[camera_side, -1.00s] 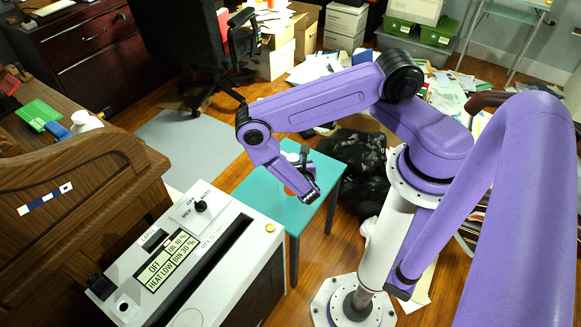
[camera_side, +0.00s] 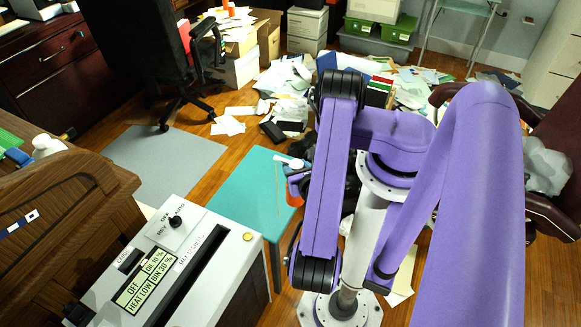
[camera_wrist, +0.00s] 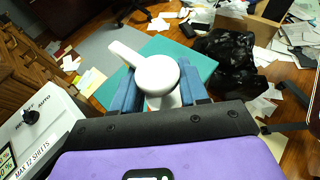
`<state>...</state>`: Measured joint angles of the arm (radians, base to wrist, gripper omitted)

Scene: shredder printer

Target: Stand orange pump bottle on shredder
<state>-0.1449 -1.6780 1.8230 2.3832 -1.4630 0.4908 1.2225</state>
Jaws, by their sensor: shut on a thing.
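The orange pump bottle (camera_side: 294,194) shows in the side view as an orange body under a white pump head. My gripper (camera_side: 297,178) is shut on it, over the right part of the teal table; whether the base touches the table is unclear. In the wrist view my gripper (camera_wrist: 157,72) has a blue finger on each side of the bottle. The white pump head (camera_wrist: 156,74) hides most of its body there, and its nozzle points up-left. The shredder (camera_side: 236,243), pale with a dark slot, stands left of the bottle; part of it (camera_wrist: 45,112) shows in the wrist view.
The teal table (camera_side: 243,197) is bare on its left. A brown wooden desk (camera_side: 75,200) rises left of the shredder. The shredder's top carries a black knob (camera_side: 175,221) and a label panel (camera_side: 146,280). Black bags (camera_wrist: 235,58) and scattered papers lie behind.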

